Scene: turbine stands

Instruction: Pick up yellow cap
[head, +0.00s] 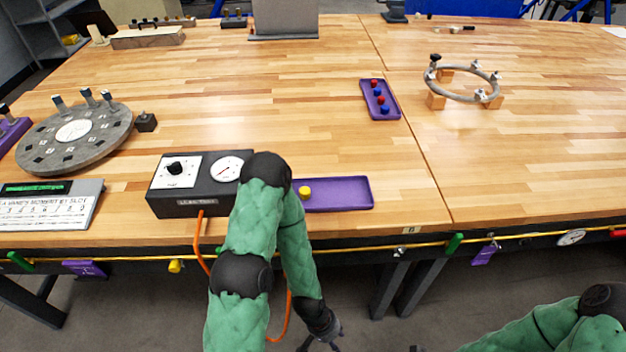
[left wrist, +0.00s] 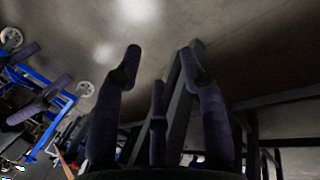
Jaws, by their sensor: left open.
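The yellow cap (head: 305,191) sits in the left part of a shallow purple tray (head: 345,193) at the table's front, just right of the black tester box. My left arm rises in front of the box, close to the tray's left end. My left gripper (head: 326,338) hangs below the table edge at the bottom of the head view, partly cut off. In the left wrist view my left gripper (left wrist: 160,65) has its dark fingers spread and empty, facing the floor and table legs. My right arm (head: 560,325) shows at the lower right; its gripper is out of view.
The black tester box (head: 205,183) has a dial, a gauge and an orange cable. A grey disc (head: 75,138) stands left. Another purple tray (head: 380,98) holds red and blue pieces. A ring on wooden blocks (head: 463,82) stands right. The middle is mostly clear.

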